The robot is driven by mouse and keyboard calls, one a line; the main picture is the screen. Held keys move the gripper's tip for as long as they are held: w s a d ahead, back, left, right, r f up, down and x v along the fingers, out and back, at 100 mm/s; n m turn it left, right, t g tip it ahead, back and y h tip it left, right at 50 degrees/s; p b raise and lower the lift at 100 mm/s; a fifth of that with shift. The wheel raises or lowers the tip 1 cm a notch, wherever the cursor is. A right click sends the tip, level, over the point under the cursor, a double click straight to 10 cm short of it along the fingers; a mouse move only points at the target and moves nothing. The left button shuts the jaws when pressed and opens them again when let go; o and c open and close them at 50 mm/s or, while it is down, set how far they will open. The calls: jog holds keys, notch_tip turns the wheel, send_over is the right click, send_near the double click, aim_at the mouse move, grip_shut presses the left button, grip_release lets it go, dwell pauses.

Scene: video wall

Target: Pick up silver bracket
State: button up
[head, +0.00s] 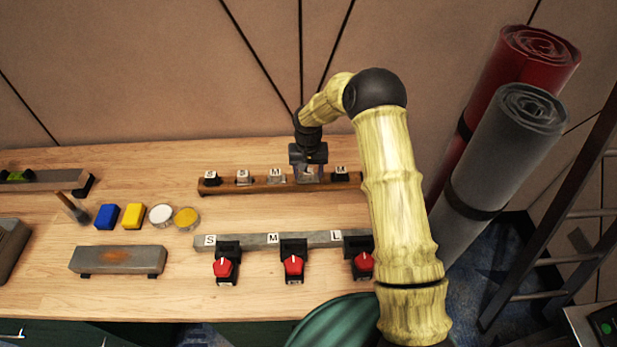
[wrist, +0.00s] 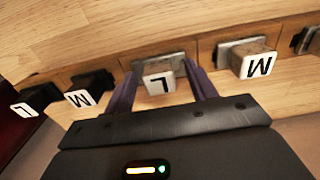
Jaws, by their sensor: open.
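Silver brackets stand in a row on a wooden rail (head: 258,188) on the bench. In the head view one is tagged S (head: 243,177) and one M (head: 276,175). A silver bracket tagged L (wrist: 160,79) is between my gripper's two dark fingers in the wrist view. My gripper (wrist: 163,72) is open, with one finger on each side of this bracket. I cannot tell whether the fingers touch it. In the head view my gripper (head: 309,173) reaches down over the rail and partly hides that bracket. The silver M bracket also shows in the wrist view (wrist: 247,58).
Black brackets tagged M (wrist: 88,90) and L (wrist: 38,97) stand close beside the gripper. In front is a grey bar (head: 262,241) with three red-knobbed clamps (head: 293,264). Blue (head: 106,216) and yellow blocks (head: 133,216) and two round tins lie left. Rolled mats (head: 500,150) stand right.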

grip_shut()
jog(key=shift+r, duration=0.1)
notch_tip(320, 180, up, 10)
jog(key=shift+f+b, duration=0.1)
jog(key=shift+b, duration=0.85)
jog(key=shift+w, duration=0.1)
dwell(0.5)
